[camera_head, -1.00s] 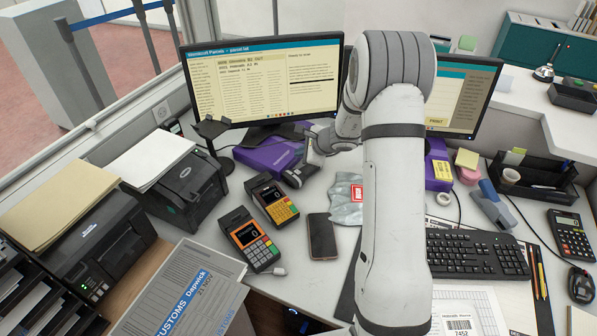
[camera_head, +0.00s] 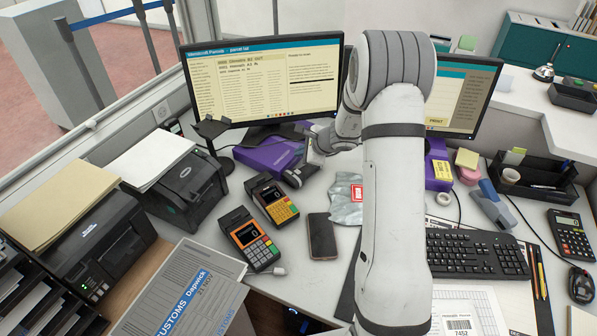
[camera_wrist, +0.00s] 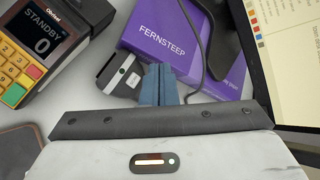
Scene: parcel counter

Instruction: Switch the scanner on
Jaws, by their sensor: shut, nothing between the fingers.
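A small dark hand-held device, which looks like the scanner (camera_head: 293,179), lies on the counter in front of the purple box. In the wrist view the scanner (camera_wrist: 119,76) shows a pale face with a small green mark near its upper end. My gripper (camera_head: 309,160) is just beside it, reaching down from the right. In the wrist view my gripper's blue-grey fingers (camera_wrist: 158,72) are together and empty, by the scanner's right side. I cannot tell whether they touch it. My arm hides part of the counter.
A purple box (camera_head: 268,154) is behind the scanner, and a cable runs nearby. Two card terminals (camera_head: 250,240) (camera_head: 273,199) and a phone (camera_head: 321,236) lie in front. A grey plastic bag (camera_head: 344,205) lies to the right. Monitors (camera_head: 262,80) stand behind.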

